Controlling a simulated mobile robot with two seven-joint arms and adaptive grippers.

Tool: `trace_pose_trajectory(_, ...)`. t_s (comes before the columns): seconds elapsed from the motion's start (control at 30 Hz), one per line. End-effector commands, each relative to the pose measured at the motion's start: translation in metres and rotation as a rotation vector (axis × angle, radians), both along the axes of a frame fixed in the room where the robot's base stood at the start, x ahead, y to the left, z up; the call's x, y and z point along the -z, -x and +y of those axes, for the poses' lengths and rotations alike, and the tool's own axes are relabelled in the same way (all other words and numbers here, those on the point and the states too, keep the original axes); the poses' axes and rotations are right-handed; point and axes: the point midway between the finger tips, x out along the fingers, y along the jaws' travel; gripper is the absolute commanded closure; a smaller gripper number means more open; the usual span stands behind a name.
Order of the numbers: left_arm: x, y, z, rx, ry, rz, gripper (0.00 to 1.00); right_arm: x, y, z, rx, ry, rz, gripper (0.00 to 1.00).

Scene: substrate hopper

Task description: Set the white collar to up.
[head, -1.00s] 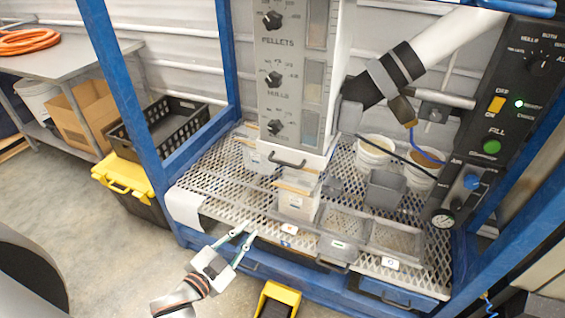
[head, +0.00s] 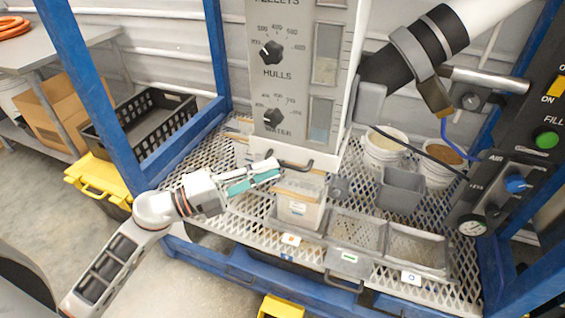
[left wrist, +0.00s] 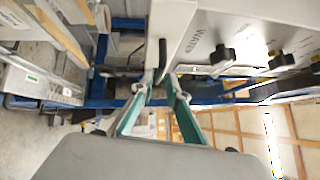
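The white collar (head: 262,152) is the white band at the foot of the grey hopper column in the head view. A black bar handle (head: 308,166) is on its front, partly hidden by my left gripper. My left gripper (head: 277,170) is just in front of the collar, over the clear bin. In the left wrist view the collar (left wrist: 176,32) is ahead, with its dark handle (left wrist: 162,50) in line with the gap between my left fingertips (left wrist: 160,88). The fingers are apart; whether they touch the handle is unclear. My right gripper is not in view.
A clear bin (head: 300,212) stands below the collar on the mesh deck. Open grey trays (head: 357,233) and a grey scoop-like box (head: 400,190) are to its right. Dial knobs (head: 273,117) are above the collar. A blue frame post (head: 90,85) stands at left.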

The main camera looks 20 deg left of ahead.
Motion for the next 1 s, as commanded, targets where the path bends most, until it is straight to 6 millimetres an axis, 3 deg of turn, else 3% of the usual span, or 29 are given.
trace_pose_trajectory(0.3,-0.005,-0.026,-0.028,-0.001,0.002,0.001,0.85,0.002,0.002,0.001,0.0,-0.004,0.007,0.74)
trace_pose_trajectory(0.63,-0.004,-0.028,-0.031,-0.001,0.001,0.003,0.85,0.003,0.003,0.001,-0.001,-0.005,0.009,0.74)
trace_pose_trajectory(0.7,-0.004,-0.028,-0.031,-0.001,0.001,0.003,1.0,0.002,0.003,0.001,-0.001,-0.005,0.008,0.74)
trace_pose_trajectory(1.0,-0.01,-0.028,-0.031,-0.001,0.002,-0.001,1.0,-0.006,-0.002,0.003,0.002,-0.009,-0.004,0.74)
